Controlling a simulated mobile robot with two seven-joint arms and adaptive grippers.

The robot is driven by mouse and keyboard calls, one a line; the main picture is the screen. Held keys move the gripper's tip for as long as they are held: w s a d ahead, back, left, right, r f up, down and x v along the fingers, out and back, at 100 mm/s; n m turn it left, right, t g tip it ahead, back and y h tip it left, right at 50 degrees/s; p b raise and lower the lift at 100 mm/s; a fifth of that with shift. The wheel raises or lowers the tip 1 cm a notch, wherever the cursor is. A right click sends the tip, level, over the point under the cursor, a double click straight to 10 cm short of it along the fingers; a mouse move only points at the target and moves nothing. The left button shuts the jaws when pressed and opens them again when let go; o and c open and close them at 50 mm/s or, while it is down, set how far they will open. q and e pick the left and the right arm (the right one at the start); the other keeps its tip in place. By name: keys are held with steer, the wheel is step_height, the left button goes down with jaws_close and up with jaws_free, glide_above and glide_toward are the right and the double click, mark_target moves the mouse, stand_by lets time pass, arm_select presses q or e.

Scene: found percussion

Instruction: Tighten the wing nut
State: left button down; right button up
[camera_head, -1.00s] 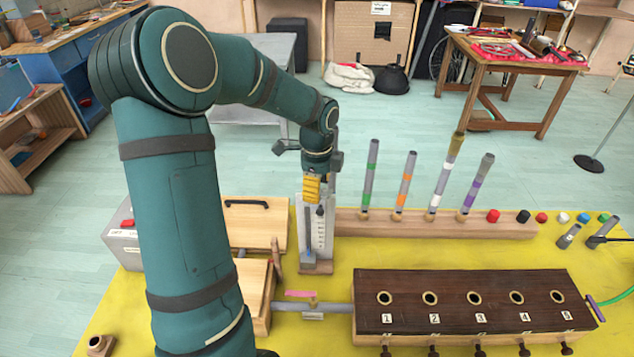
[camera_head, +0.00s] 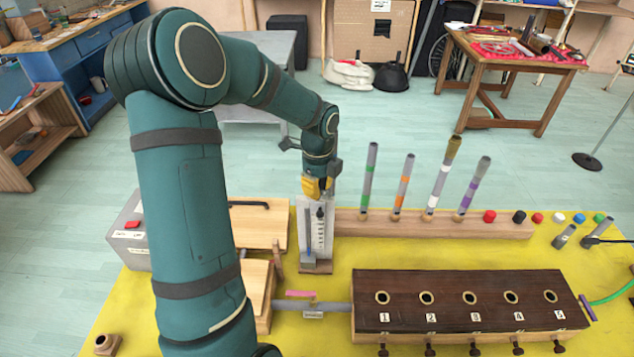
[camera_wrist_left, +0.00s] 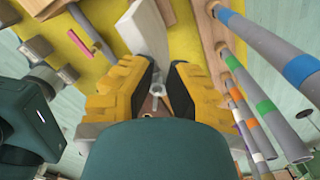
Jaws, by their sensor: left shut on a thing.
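A white upright board (camera_head: 311,235) with a printed scale stands on a small wooden base (camera_head: 316,267) on the yellow table, left of the row of tubes. My left gripper (camera_head: 318,188), with yellow fingers, is at the top of this board. In the left wrist view, its black pads (camera_wrist_left: 160,88) close around a small grey metal piece that looks like the wing nut (camera_wrist_left: 157,89). The fingers hide most of it, so its exact angle cannot be told. The board (camera_wrist_left: 146,28) stretches away beyond the fingers there. My right gripper is not in view.
A wooden rack (camera_head: 450,224) with several banded tubes stands close right of the board. A dark wooden box (camera_head: 470,310) with numbered holes is at the front right. A wooden panel (camera_head: 262,225) lies left of the board. Yellow tabletop (camera_head: 420,254) is bare between rack and box.

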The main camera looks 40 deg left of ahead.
arm_select(q)
steer(key=shift+f, duration=0.1)
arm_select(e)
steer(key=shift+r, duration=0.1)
arm_select(q)
steer(key=m+p, duration=0.1)
steer(key=m, duration=0.1)
steer(key=m+p, duration=0.2)
steer(key=shift+w, duration=0.3)
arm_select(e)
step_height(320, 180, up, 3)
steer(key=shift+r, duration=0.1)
arm_select(q)
steer(key=shift+m, duration=0.3)
steer(key=m+p, duration=0.3)
steer(key=shift+w+d+m, duration=0.2)
steer(key=shift+w+m, duration=0.05)
steer(key=shift+m, duration=0.15)
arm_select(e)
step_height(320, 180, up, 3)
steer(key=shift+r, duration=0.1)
